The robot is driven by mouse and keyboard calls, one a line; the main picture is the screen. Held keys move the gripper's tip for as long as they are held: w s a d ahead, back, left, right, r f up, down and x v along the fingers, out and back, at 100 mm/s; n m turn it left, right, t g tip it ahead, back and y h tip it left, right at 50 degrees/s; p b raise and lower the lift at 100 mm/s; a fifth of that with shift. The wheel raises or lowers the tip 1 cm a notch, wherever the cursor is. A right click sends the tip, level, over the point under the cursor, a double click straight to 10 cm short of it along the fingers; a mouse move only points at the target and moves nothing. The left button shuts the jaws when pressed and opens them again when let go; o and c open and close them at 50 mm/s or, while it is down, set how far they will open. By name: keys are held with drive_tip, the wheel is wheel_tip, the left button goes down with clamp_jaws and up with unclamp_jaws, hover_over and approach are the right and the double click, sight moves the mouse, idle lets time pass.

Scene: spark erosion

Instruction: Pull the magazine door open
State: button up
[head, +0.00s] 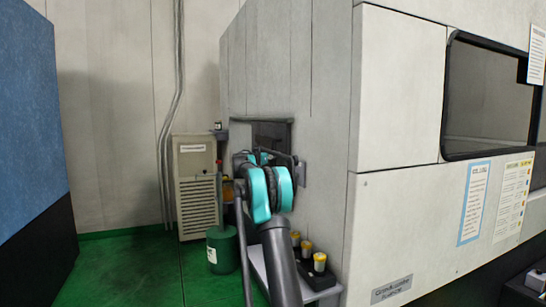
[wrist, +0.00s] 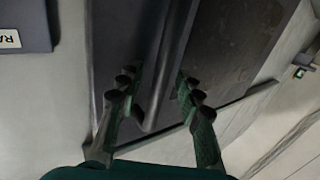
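The magazine door is a dark grey panel (head: 272,132) in the light grey side wall of the machine, partly hidden behind my arm in the head view. In the wrist view the dark door (wrist: 235,45) fills the upper middle, with a long raised handle bar (wrist: 170,60) running up it. My gripper (wrist: 158,82) is open, with one finger on each side of the bar. Gaps seem to show between the fingers and the bar; contact cannot be told. In the head view my arm hides the gripper's fingertips and the handle. Whether the door is fully closed cannot be told.
A beige vented cabinet (head: 197,185) and a green canister (head: 222,250) stand left of my arm. Yellow-and-white containers (head: 319,262) stand on a low shelf at the right. A blue-and-black block (head: 30,120) bounds the left. Green floor (head: 150,265) is free between.

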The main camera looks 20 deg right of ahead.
clamp_jaws()
drive_tip(key=shift+w, duration=0.1)
idle(0.6)
